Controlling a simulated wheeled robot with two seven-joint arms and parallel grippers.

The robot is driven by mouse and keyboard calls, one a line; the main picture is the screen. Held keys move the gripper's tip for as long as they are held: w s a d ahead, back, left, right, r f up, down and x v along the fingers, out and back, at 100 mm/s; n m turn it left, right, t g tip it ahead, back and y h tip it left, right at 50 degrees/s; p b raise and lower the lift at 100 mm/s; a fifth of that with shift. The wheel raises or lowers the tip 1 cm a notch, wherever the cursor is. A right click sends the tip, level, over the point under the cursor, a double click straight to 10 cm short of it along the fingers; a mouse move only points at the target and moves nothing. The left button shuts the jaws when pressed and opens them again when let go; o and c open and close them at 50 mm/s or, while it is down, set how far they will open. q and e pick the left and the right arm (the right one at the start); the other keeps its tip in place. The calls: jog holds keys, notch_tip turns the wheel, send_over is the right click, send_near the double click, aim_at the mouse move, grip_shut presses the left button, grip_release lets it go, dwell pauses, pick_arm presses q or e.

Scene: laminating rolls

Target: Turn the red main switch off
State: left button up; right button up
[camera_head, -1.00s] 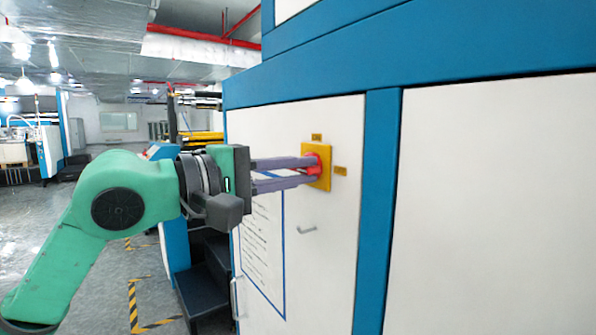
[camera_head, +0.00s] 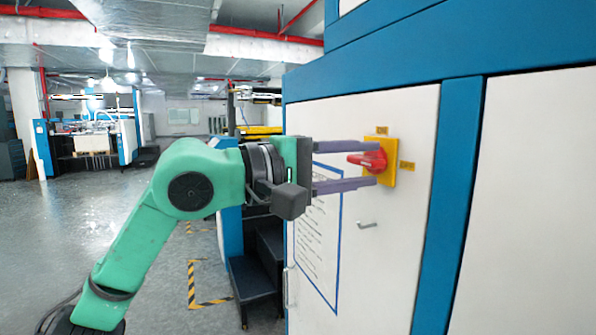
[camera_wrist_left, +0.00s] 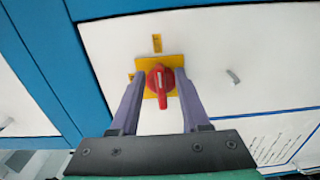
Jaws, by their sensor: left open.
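The red main switch (camera_head: 369,160) is a rotary knob on a yellow square plate (camera_head: 393,165) on the white cabinet door. Its handle lies about level in the head view. My left gripper (camera_head: 376,164) is open, one finger above the knob and one below, with gaps to both. In the left wrist view the red knob (camera_wrist_left: 160,78) sits between the spread fingers (camera_wrist_left: 158,83), its handle running along them. Small yellow labels sit above and beside the plate; their text is unreadable. My right gripper is not in view.
The white door (camera_head: 395,235) has a small metal handle (camera_head: 367,225) and a blue-framed notice (camera_head: 318,232). Blue frame posts (camera_head: 446,210) border it. Dark steps (camera_head: 255,270) stand left of the cabinet. Open grey floor lies farther left.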

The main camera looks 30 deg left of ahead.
pick_arm(q)
jog(key=b+v, duration=0.5)
jog(key=v, duration=0.9)
jog(key=shift+b, duration=0.3)
jog(key=shift+d, duration=0.1)
